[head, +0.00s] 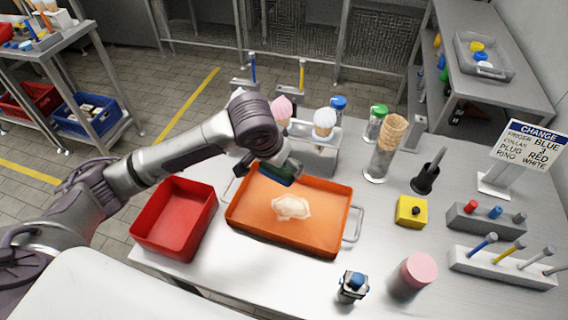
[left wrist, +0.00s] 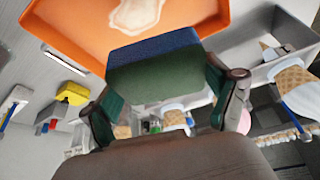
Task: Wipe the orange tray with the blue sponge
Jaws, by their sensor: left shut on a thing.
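My left gripper (head: 284,172) is over the far side of the orange tray (head: 318,238). It is shut on the blue sponge (head: 274,176), which shows in the left wrist view as a block with a blue face and a dark green face (left wrist: 155,72), between the two fingers. I cannot tell whether the sponge touches the tray. A pale, creamy smear (head: 291,207) lies on the middle of the tray floor, in front of the sponge. It also shows at the top of the left wrist view (left wrist: 136,12). My right gripper is out of view.
A red bin (head: 175,218) stands left of the tray. A metal holder with ice cream cones (head: 324,122) stands close behind it. To the right are a yellow block (head: 411,211), a pink-topped cylinder (head: 413,275) and a blue-topped jar (head: 352,287).

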